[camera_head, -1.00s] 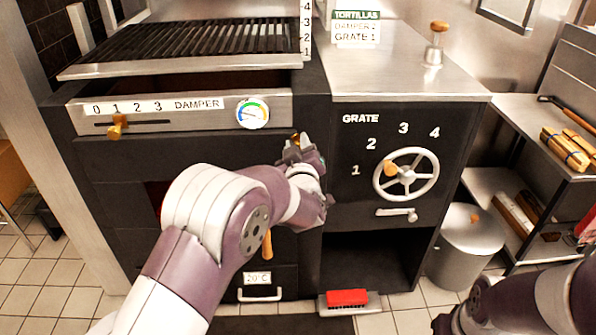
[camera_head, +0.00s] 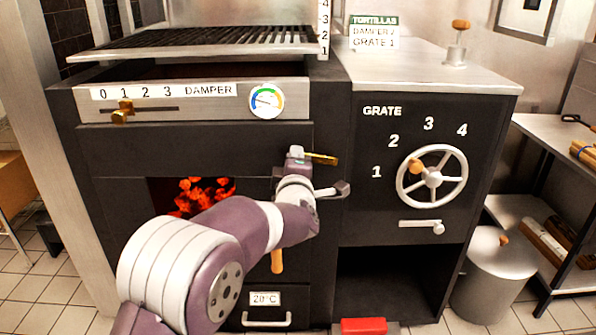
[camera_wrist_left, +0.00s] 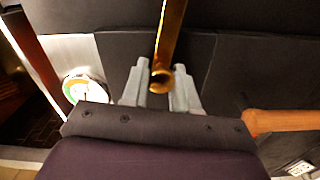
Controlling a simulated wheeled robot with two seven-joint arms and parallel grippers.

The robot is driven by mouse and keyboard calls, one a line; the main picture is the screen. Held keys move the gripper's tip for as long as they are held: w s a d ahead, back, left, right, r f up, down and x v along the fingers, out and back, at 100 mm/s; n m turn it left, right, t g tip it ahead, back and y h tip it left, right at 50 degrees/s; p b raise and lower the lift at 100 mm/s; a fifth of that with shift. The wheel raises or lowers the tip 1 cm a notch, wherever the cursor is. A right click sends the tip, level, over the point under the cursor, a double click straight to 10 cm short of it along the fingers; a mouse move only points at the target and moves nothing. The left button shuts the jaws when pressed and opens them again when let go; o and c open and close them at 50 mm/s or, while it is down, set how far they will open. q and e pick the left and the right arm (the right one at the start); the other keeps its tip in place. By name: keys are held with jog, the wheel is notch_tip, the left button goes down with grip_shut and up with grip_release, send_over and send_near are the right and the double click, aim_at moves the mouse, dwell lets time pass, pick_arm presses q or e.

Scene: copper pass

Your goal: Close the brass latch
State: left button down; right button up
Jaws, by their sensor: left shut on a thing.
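The brass latch (camera_head: 322,158) is a short brass bar on the black oven front, right of the fire opening. It lies nearly level in the head view. My left gripper (camera_head: 300,154) is at the latch's left part, shut on it. In the left wrist view the brass bar (camera_wrist_left: 170,40) runs between my two grey fingers (camera_wrist_left: 160,90), its round end toward the camera. My left forearm hides part of the oven front below. What the latch fastens to is hidden. My right gripper is out of view.
Glowing coals (camera_head: 188,193) show in the fire opening left of my arm. A wooden handle (camera_head: 277,262) hangs below it. The damper slider (camera_head: 123,111) is above left. The grate wheel (camera_head: 431,177) and a small lever (camera_head: 421,225) are on the right panel.

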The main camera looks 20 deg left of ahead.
pick_arm(q)
jog(key=shift+a+f+n+b, duration=0.15)
jog(key=shift+f+n+b, duration=0.6)
jog(key=shift+n+b, duration=0.45)
jog(key=c, duration=0.9)
grip_release()
jog(key=shift+a+f, duration=0.1)
jog(key=shift+c, duration=0.2)
jog(key=p+v, duration=0.4)
jog(key=v, duration=0.8)
jog(key=shift+s, duration=0.35)
